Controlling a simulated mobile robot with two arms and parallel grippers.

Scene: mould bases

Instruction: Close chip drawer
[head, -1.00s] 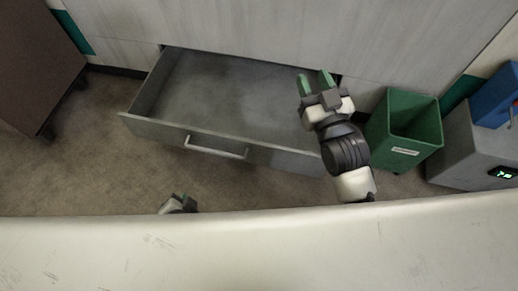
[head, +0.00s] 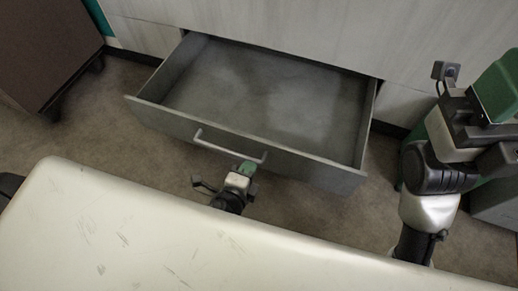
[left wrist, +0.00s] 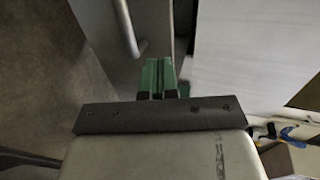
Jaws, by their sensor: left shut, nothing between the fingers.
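The drawer (head: 335,172) is pulled out of the pale cabinet, and its grey inside looks empty. Its bar handle (head: 228,147) is on the front panel. My left gripper (head: 247,168) is shut and empty, at the drawer front near the handle's right end. In the left wrist view its green fingertips (left wrist: 160,76) are together, beside the handle (left wrist: 127,28) and pointing at the front panel. I cannot tell whether they touch it. My right gripper (head: 474,88) is at the right, clear of the drawer, its fingers apart.
A pale cabinet face (head: 300,25) rises behind the drawer. A dark brown cabinet (head: 45,45) stands at the left. A green bin (head: 438,130) is partly hidden behind my right arm. Brown floor (head: 110,130) is clear left of the drawer.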

